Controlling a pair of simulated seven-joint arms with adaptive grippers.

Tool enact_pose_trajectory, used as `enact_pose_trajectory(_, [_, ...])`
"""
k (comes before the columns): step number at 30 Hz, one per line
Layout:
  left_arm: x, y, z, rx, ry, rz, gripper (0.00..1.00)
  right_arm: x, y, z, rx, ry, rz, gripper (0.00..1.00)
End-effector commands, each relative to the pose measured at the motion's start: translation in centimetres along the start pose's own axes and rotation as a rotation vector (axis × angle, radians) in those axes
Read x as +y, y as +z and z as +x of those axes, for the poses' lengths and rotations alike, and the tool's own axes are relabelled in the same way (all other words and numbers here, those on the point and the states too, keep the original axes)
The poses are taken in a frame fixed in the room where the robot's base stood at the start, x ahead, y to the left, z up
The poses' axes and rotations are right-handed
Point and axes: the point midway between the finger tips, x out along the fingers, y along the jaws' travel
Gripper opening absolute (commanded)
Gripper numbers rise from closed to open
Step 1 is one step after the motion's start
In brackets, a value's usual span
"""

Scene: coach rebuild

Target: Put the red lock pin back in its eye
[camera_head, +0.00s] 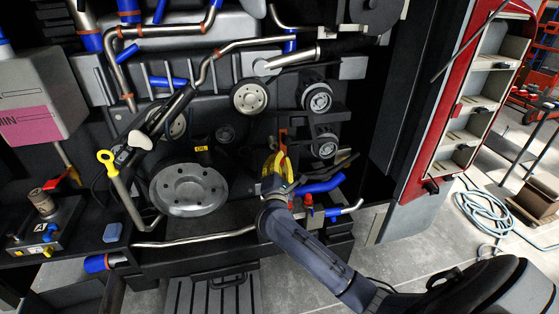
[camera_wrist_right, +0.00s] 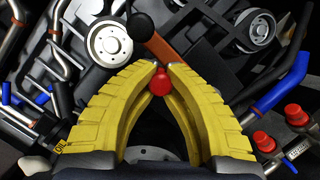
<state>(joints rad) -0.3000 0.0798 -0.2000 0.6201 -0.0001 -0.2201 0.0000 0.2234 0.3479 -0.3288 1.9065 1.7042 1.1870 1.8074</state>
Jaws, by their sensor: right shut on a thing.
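My right gripper (camera_head: 280,157) reaches into the engine bay from the lower right, its yellow fingers pointing up. In the right wrist view its fingertips (camera_wrist_right: 160,76) are closed around a small round red head (camera_wrist_right: 160,85), which looks like the lock pin. The pin's shank is hidden by the fingers. Just beyond the fingertips is an orange bar (camera_wrist_right: 162,49) with a dark, rounded end at its upper left. I cannot make out the eye. The pin cannot be made out in the head view. My left gripper is not in view.
Pulleys (camera_head: 249,97) lie behind and above the gripper. A large grey wheel (camera_head: 188,188) is at its left. Blue hose (camera_head: 320,184) and red caps (camera_wrist_right: 264,141) are close on its right. A yellow-ringed dipstick (camera_head: 107,158) and a pump (camera_head: 45,215) stand farther left.

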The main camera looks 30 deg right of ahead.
Motion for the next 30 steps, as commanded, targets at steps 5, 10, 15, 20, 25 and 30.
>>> enact_pose_trajectory(5, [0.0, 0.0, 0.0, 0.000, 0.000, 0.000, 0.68, 0.0, -0.1, 0.2, 0.000, 0.000, 0.000, 0.00])
enact_pose_trajectory(10, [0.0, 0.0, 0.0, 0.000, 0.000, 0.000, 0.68, 0.0, -0.2, 0.5, 0.000, 0.000, 0.000, 0.00])
enact_pose_trajectory(15, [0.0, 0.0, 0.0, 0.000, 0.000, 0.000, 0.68, 0.0, -0.3, 0.8, 0.000, 0.000, 0.000, 0.00])
enact_pose_trajectory(20, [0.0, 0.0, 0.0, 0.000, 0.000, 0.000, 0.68, 0.1, -0.4, 1.1, -0.001, 0.000, 0.001, 0.00])
enact_pose_trajectory(25, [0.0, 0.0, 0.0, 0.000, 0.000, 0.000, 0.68, 0.1, -0.6, 1.5, -0.001, 0.000, 0.001, 0.00])
enact_pose_trajectory(30, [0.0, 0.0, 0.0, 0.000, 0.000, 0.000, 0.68, 0.1, -0.7, 1.8, -0.001, 0.001, 0.000, 0.00])
